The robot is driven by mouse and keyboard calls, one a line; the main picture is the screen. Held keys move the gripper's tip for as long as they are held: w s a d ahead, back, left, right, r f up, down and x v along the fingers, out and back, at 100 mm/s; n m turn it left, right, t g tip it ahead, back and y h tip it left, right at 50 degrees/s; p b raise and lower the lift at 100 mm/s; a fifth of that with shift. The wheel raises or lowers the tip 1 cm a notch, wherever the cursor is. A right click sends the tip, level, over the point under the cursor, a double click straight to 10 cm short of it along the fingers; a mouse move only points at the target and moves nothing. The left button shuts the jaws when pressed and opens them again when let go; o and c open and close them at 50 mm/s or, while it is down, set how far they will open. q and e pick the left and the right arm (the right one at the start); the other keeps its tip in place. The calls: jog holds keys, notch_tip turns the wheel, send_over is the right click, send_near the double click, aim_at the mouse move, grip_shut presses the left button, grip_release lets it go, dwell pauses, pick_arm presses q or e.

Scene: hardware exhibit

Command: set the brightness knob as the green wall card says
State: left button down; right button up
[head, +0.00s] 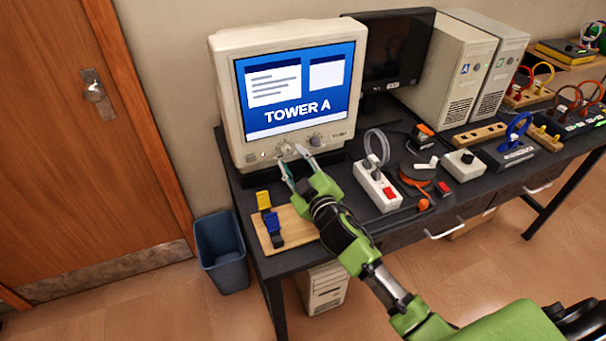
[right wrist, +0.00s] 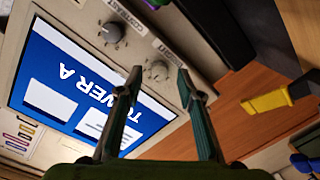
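The beige monitor (head: 222,95) stands at the left end of the bench, its screen reading "TOWER A". The brightness knob (head: 284,150) is a small grey dial on the lower bezel. In the right wrist view, upside down, the brightness knob (right wrist: 158,70) lies between my fingertips, with the contrast knob (right wrist: 111,32) beside it. My right gripper (head: 291,154), also in the wrist view (right wrist: 159,74), is open with one finger on each side of the brightness knob. I cannot tell whether the fingers touch it. The green wall card and my left gripper are not in view.
A wooden board (head: 265,240) with yellow and blue pieces lies below my right gripper. A white power strip (head: 377,187) with a red switch is to its right. A black monitor (head: 405,45) and computer towers (head: 450,75) stand behind. A blue bin (head: 222,252) is on the floor.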

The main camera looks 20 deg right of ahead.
jog(key=s, duration=1)
jog(key=shift+d+r, duration=0.25)
jog(key=shift+r, duration=0.1)
